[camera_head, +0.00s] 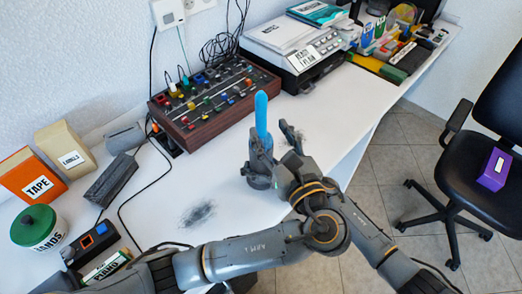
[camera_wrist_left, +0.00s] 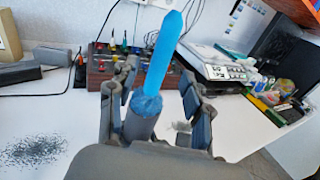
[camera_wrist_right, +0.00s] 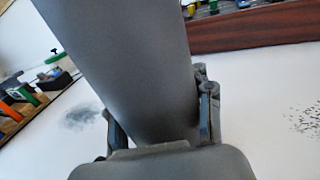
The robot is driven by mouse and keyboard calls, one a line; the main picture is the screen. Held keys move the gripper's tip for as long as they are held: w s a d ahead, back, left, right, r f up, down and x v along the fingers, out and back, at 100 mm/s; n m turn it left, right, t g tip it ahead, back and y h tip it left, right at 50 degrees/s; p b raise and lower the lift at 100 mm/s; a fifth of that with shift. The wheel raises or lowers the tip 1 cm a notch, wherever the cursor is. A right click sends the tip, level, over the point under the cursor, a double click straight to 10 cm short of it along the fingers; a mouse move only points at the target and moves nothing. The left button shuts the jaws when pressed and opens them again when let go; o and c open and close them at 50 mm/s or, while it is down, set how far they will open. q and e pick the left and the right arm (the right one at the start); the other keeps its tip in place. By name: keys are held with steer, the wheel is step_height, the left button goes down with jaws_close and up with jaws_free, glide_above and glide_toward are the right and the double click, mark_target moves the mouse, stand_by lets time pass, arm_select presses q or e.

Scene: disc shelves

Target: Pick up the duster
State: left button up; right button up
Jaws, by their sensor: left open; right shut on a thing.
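The duster (camera_head: 261,113) has a bright blue head standing nearly upright above the table; the blue head (camera_wrist_left: 163,55) and its grey handle (camera_wrist_left: 140,122) show in the left wrist view. My left gripper (camera_head: 272,137) is open, with its fingers spread on either side of the duster. In the right wrist view my right gripper (camera_wrist_right: 158,108) is shut on the wide grey handle (camera_wrist_right: 125,45), which rises out of the top of the picture. In the head view the lower part of the handle is hidden among my grippers and arms.
A mixer panel (camera_head: 213,103) stands behind the grippers, with a printer (camera_head: 295,55) farther right. An orange TAPE box (camera_head: 32,175) and green-lidded tub (camera_head: 37,226) stand left. A dark dust patch (camera_head: 198,213) marks the white table. A chair (camera_head: 480,165) stands right.

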mark_target(263, 120)
arm_select(q)
steer(key=x, duration=0.6)
steer(key=shift+f, duration=0.1)
steer(key=shift+d, duration=0.1)
steer(key=shift+s, duration=0.1)
jaws_close()
